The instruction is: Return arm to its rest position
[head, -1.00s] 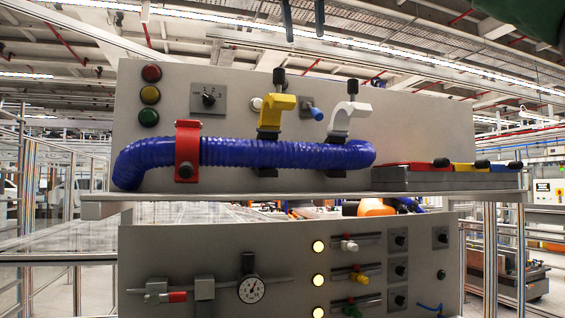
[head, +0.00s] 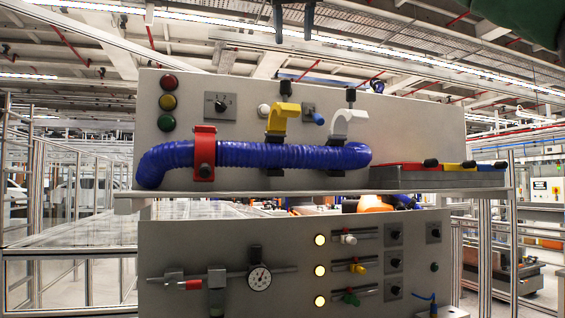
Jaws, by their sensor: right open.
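My right gripper (head: 293,36) shows at the top edge of the head view, with two dark fingertips apart and nothing between them. It appears above the grey upper panel (head: 400,122) and clear of it. A blue ribbed hose (head: 270,155) runs along the panel. The red clamp (head: 204,152) is around the hose at left. The yellow clamp (head: 283,118) and the white clamp (head: 347,122) have their curved tops standing up above the hose. My left gripper is out of view.
A shelf (head: 330,192) juts out under the hose. A grey tray (head: 438,178) with red, yellow and blue pieces sits on its right end. Below, a lower panel (head: 215,238) carries a dial gauge (head: 259,279), a red-handled valve (head: 188,285), knobs and lit lamps. Free air surrounds the gripper.

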